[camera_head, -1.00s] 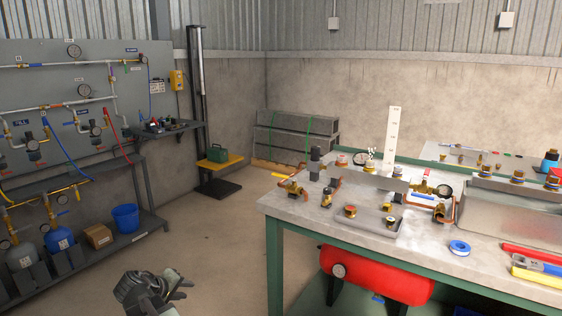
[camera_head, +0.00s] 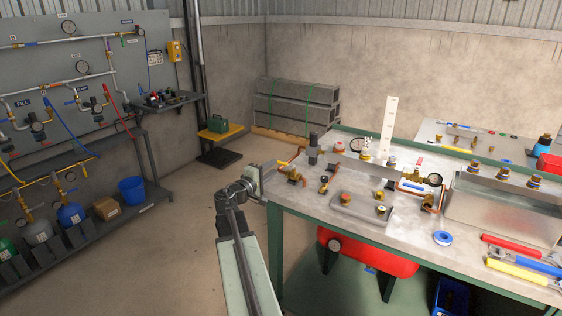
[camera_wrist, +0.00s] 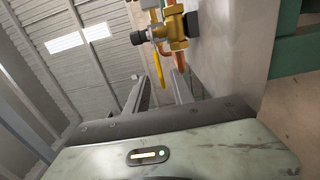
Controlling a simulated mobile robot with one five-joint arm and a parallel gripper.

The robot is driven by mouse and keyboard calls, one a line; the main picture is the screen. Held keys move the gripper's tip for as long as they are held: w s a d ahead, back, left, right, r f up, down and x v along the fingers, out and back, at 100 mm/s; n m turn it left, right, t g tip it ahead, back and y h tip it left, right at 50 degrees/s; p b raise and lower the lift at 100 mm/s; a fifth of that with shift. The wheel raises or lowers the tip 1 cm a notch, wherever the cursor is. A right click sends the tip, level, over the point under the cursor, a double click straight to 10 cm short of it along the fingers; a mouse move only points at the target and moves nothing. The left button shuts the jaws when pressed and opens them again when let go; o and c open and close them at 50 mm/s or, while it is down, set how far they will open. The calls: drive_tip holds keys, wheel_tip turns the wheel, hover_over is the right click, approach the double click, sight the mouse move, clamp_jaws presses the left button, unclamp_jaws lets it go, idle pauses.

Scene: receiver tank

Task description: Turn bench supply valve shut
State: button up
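The bench supply valve (camera_head: 293,175) is a brass valve with a yellow lever at the bench's near left corner. In the wrist view the brass valve body (camera_wrist: 177,30) is at top centre on a copper pipe. Its yellow lever (camera_wrist: 157,65) hangs down toward the space between my fingers. My gripper (camera_head: 268,168) is beside the lever, at the bench corner. In the wrist view my gripper (camera_wrist: 165,82) has its two fingers apart, with a gap between them. Whether a finger touches the lever cannot be told.
The bench (camera_head: 330,203) carries a grey tray (camera_head: 362,210) with fittings, a white upright gauge board (camera_head: 388,130), and blue tape (camera_head: 442,238). A red tank (camera_head: 365,258) lies beneath it. Open floor lies left of the bench. A wall panel (camera_head: 70,85) with hoses stands at the left.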

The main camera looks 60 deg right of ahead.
sight(280, 162)
drive_tip(key=d, duration=0.6)
drive_tip(key=shift+a, duration=0.1)
clamp_jaws()
idle(1.1)
